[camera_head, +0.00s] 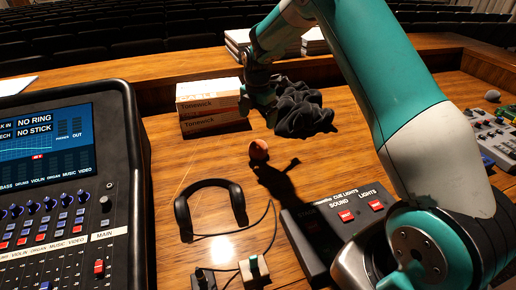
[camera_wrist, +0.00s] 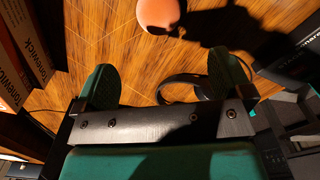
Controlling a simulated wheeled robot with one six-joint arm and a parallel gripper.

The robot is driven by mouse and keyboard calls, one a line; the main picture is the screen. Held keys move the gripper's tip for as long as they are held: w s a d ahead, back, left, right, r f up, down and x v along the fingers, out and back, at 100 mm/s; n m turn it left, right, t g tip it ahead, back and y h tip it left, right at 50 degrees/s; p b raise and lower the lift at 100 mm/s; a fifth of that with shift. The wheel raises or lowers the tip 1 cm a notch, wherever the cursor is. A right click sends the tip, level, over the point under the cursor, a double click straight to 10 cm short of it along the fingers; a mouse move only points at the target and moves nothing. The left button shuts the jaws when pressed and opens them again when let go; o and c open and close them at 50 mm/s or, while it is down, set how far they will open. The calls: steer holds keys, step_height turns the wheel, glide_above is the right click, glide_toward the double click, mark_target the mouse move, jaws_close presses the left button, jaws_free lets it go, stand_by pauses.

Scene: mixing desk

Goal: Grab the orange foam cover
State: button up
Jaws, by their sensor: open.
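The orange foam cover (camera_head: 258,150) is a small round ball on the wooden desk, in the middle of the head view. It also shows at the top edge of the wrist view (camera_wrist: 158,13), partly cut off and beyond the fingertips. My gripper (camera_head: 258,107) is open and empty, pointing down in front of the white boxes, just above the cover in the head view. The gripper and the cover are apart.
Stacked Tonewick boxes (camera_head: 208,104) and a dark crumpled cloth (camera_head: 303,108) flank the gripper. Headphones (camera_head: 183,212) with a cable lie nearer. A cue light box (camera_head: 312,245) stands at the right, a mixing console (camera_head: 62,190) at the left. Desk around the cover is clear.

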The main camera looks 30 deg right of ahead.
mark_target(257, 142)
step_height(257, 142, down, 8)
steer(key=shift+f+p, duration=0.2)
steer(key=shift+p, duration=0.7)
steer(key=shift+w+d+f+p, duration=0.15)
steer(key=shift+f+p, duration=0.85)
steer(key=shift+f, duration=1.6)
steer(key=c, duration=1)
